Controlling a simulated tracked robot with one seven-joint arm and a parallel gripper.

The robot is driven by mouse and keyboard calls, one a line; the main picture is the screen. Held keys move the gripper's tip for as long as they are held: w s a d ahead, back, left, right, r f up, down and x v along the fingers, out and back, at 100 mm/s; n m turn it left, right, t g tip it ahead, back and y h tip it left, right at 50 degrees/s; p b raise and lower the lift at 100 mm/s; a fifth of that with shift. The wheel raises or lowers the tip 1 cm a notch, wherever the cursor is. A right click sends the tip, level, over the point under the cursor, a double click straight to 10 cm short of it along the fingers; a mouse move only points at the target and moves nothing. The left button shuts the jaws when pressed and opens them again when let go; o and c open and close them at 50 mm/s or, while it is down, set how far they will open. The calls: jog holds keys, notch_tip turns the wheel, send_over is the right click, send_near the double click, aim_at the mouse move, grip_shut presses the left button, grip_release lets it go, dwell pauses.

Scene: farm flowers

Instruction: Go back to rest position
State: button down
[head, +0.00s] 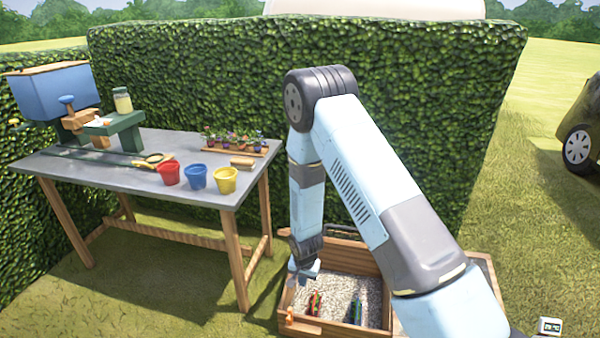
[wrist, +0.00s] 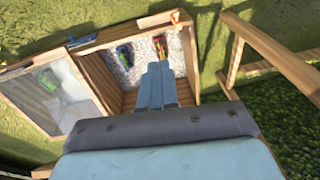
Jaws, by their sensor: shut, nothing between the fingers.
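My gripper (head: 303,270) hangs at the end of my light-blue arm, pointing down over the left side of a wooden box (head: 350,262). In the wrist view my gripper (wrist: 157,68) has its two fingers together with nothing between them. The box has a pale gravel-like floor. A red and green item (head: 314,303) and a dark green item (head: 355,310) lie in it; what they are is too small to tell. In the wrist view the red item (wrist: 160,46) is just beyond the fingertips, and the green item (wrist: 125,54) is to the left.
A grey-topped table (head: 110,172) stands at left with red (head: 168,173), blue (head: 196,177) and yellow (head: 226,180) pots, and a flower tray (head: 233,149). A tall hedge (head: 200,70) runs behind. Open grass lies at right, with a vehicle (head: 580,130).

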jog(key=d+r+t, duration=0.1)
jog(key=d+r, duration=0.3)
jog(key=r, duration=0.8)
jog(key=d+r+n, duration=0.1)
jog(key=d+r, duration=0.2)
jog(key=r, duration=0.9)
jog(key=d+r+t, duration=0.1)
jog(key=d+r, duration=0.3)
jog(key=r, duration=0.8)
jog(key=s+d+r+n, duration=0.1)
jog(key=s+d+r, duration=0.5)
jog(key=s+r, duration=0.5)
jog(key=s+d+r+t, duration=0.1)
jog(key=s+d+r, duration=0.1)
jog(key=s+r, duration=0.2)
jog(key=s+d+r+n, duration=0.1)
jog(key=s+d+r, duration=0.2)
jog(key=s, duration=0.7)
jog(key=shift+s+d+r+t, duration=0.2)
jog(key=shift+r+t, duration=0.2)
jog(key=shift+r, duration=0.35)
